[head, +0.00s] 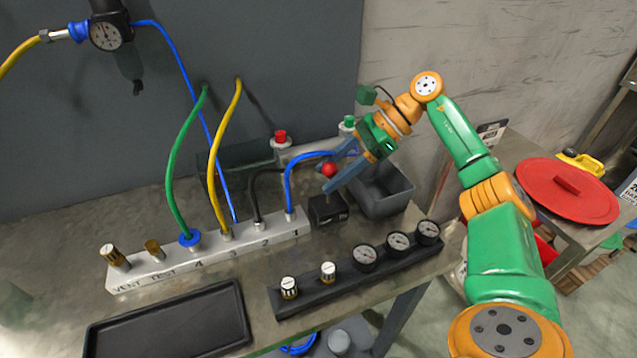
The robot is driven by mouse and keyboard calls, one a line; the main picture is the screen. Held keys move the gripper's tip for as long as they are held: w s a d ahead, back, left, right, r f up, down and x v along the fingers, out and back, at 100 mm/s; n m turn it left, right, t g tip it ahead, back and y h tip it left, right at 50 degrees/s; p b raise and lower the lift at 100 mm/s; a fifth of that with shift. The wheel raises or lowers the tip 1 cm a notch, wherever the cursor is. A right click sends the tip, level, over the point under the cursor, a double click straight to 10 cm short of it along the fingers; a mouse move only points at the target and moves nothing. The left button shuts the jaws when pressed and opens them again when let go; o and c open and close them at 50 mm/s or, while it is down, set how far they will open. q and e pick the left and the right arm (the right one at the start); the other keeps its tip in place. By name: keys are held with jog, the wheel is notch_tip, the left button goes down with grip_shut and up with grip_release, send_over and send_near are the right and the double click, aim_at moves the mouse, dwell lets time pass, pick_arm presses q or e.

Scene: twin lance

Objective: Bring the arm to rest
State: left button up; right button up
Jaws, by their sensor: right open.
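My right arm, green and orange, comes in from the lower right and bends down to the left. Its right gripper (328,174) is open, with blue-grey fingers pointing down and left. A red ball knob (329,170) on a small black box (327,210) shows between the fingertips. The fingers look apart from the knob, but I cannot tell whether they touch it. My left gripper is not in view.
A grey manifold (140,279) with green, yellow, black and blue hoses stands left of the box. A black gauge bar (330,291) and a black tray (170,325) lie in front. A grey bin (392,204) is under my gripper's right side. A red lid (566,207) is far right.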

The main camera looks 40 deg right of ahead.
jog(key=v, duration=0.3)
jog(key=shift+a, duration=0.1)
